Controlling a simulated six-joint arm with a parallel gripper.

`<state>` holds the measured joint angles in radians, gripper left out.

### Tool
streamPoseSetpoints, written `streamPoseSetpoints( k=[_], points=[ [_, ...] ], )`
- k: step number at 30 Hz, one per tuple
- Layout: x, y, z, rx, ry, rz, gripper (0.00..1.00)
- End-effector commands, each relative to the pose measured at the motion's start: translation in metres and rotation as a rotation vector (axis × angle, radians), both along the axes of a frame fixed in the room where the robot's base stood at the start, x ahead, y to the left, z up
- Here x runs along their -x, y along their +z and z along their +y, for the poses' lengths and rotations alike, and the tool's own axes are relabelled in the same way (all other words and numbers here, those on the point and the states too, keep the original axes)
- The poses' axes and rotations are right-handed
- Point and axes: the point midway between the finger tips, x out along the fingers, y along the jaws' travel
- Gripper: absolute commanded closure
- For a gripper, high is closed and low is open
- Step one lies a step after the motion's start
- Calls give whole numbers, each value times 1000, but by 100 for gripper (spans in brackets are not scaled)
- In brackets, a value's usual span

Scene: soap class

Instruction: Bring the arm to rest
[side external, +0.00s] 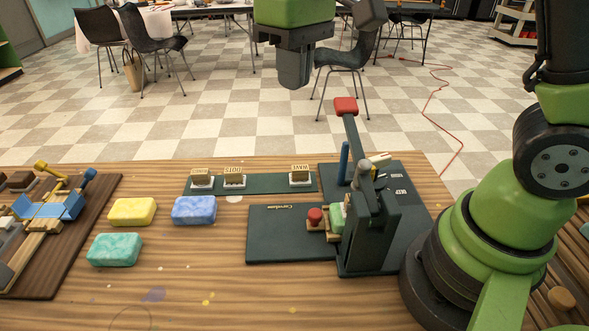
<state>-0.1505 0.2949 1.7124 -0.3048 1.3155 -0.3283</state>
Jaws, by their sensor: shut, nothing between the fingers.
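My gripper (294,82) is high above the back edge of the wooden table, pointing down. Its fingers are dark, together and empty. It is clear of everything on the table. The green-and-black arm stands at the right side of the table; the link between it and the gripper is out of the picture.
A press with a red-knobbed lever (346,106) stands upright below right of my gripper, with a green soap (337,218) in it. Yellow (132,211), blue (194,210) and teal soaps (114,249) lie left. A stamp rack (263,184) sits behind; a wooden board (97,222) is far left.

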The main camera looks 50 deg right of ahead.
Motion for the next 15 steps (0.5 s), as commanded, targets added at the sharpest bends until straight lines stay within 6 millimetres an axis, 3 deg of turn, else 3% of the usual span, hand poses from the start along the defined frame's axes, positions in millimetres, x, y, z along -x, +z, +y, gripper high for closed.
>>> streamPoseSetpoints(
  k=[1,6,10,15],
  points=[
    [14,16,-4,-21,-38,-56,100],
    [58,47,-15,-92,-168,-222,100],
    [93,57,-21,-149,-266,-347,100],
    [128,57,-25,-214,-373,-478,100]
  ],
)
